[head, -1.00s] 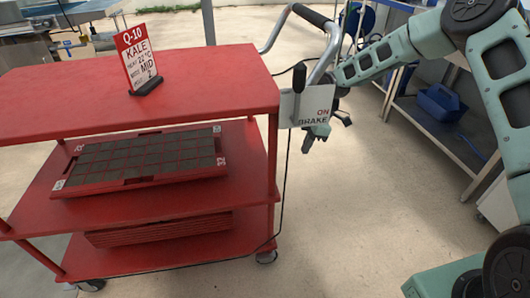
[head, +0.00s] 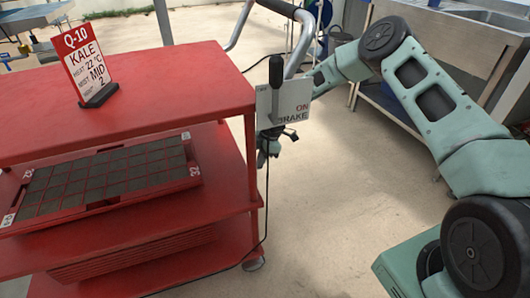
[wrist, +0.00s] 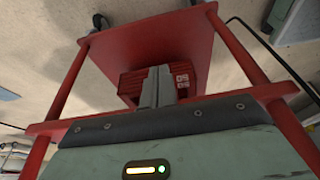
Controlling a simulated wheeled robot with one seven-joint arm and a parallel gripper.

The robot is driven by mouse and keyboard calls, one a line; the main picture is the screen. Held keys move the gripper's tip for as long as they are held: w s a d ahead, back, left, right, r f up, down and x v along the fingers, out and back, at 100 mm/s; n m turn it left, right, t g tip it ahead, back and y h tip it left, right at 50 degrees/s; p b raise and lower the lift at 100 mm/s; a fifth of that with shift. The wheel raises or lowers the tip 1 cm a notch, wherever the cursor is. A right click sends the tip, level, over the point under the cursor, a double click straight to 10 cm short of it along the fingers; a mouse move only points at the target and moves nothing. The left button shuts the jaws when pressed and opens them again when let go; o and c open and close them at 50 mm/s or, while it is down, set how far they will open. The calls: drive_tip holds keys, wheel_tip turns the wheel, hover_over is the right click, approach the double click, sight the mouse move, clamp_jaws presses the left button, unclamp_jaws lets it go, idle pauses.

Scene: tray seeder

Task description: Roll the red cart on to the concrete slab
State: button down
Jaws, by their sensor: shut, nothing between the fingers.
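The red cart (head: 120,115) fills the left of the head view, its top shelf closest. Its metal push handle with a dark grip (head: 277,9) rises at the far end. My gripper (head: 265,158) is just below and partly behind that plate; contact cannot be told. In the wrist view my gripper (wrist: 157,88) is shut and empty, with the cart's lower shelf (wrist: 205,40) beyond. I cannot make out the slab's edge on the pale floor.
A Q-10 KALE sign (head: 88,68) stands on the cart; a seed tray (head: 100,178) lies on its middle shelf. A black cable (head: 266,200) hangs down beside the cart. A steel sink bench (head: 440,45) stands at right. Pale floor (head: 320,210) between is clear.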

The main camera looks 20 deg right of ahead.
drive_tip(key=shift+a+r, duration=0.15)
drive_tip(key=shift+a, duration=0.75)
drive_tip(key=shift+a+r, duration=0.1)
drive_tip(key=shift+a, duration=0.8)
